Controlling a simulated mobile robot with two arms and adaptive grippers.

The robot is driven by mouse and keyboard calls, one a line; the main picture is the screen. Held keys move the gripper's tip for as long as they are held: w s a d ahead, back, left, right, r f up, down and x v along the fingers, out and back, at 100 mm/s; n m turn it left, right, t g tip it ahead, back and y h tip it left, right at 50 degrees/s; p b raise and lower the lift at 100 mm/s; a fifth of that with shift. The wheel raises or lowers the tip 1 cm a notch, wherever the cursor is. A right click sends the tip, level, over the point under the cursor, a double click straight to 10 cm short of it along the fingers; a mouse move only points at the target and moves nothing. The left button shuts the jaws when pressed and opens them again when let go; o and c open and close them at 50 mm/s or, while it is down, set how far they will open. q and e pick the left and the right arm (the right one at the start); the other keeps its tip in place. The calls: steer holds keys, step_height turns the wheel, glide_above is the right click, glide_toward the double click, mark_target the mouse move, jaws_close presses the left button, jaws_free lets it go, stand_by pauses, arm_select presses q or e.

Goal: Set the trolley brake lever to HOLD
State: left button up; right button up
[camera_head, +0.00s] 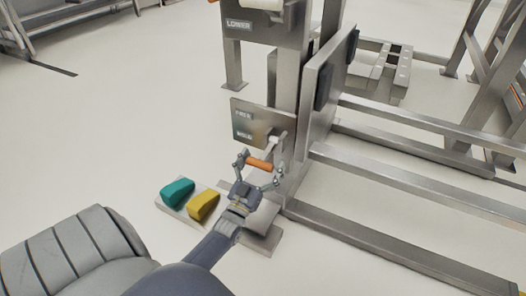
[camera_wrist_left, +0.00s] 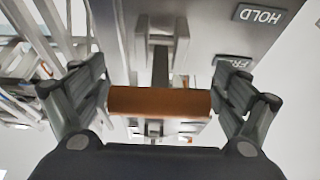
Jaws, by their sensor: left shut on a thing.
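The brake lever's orange grip (camera_head: 259,164) sits in front of a metal plate (camera_head: 247,122) on the trolley column. My left gripper (camera_head: 258,169) is shut on the orange grip. The right gripper is not in view.
A teal pedal (camera_head: 177,192) and a yellow pedal (camera_head: 204,205) sit on a base plate left of my left gripper. A LOWER label (camera_head: 239,24) is on an upper plate. Metal rails (camera_head: 400,243) run to the right. The floor on the left is clear.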

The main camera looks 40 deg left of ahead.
arm_select(q)
steer(key=shift+d+f, duration=0.15)
steer(key=shift+f, duration=0.35)
steer(key=o, duration=1.2)
steer(key=shift+o, duration=0.2)
steer(key=shift+r, duration=0.2)
steer(key=v, duration=0.7)
steer(key=shift+s, duration=0.25)
steer(key=shift+f, duration=0.1)
steer(key=shift+c, duration=0.6)
